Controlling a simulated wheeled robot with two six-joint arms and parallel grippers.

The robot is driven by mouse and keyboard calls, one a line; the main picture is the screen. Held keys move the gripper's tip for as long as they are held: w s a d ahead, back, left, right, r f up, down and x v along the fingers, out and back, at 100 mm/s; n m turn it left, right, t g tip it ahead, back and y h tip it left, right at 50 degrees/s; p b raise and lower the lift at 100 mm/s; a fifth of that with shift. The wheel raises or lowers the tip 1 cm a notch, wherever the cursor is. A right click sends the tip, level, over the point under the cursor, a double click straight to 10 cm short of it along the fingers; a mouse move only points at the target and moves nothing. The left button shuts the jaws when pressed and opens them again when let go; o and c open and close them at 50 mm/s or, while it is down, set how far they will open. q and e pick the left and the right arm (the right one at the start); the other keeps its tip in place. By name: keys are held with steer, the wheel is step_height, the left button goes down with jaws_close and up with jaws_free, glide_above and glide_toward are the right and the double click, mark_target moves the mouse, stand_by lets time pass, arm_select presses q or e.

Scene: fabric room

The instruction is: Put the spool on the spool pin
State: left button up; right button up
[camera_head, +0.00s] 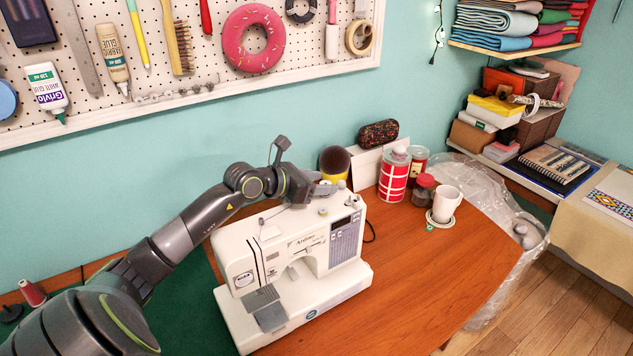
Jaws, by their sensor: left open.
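The white sewing machine (290,262) stands on the wooden table, its top partly covered by my arm. My left gripper (326,188) is over the back of the machine's top, with its jaws open. A small pale, spool-like piece (341,185) shows right at the fingertips; I cannot tell whether it is a spool or a machine part. Small fittings sit on the machine's top near the gripper, too small to tell which is the spool pin. A red spool (33,292) stands at the far left. My right gripper is not in view.
Behind the machine stand a yellow pot with a dark round top (334,163), a red-and-white canister (394,174) and a dark case (378,133). A white mug (446,204) stands to the right. The table's front right is clear. A pegboard (200,62) hangs above.

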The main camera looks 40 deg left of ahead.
arm_select(q)
steer(key=v, duration=0.7)
steer(key=shift+s+a+b, duration=0.2)
steer(key=shift+b, duration=0.2)
steer(key=shift+v, duration=0.75)
steer(key=p+v, duration=0.1)
steer(key=v, duration=0.1)
steer(key=shift+s+r, duration=0.25)
steer(key=p+v, duration=0.5)
steer(key=p, duration=0.2)
steer(key=shift+s+a+r+p, duration=0.1)
steer(key=shift+s+p, duration=0.25)
steer(key=shift+p, duration=0.05)
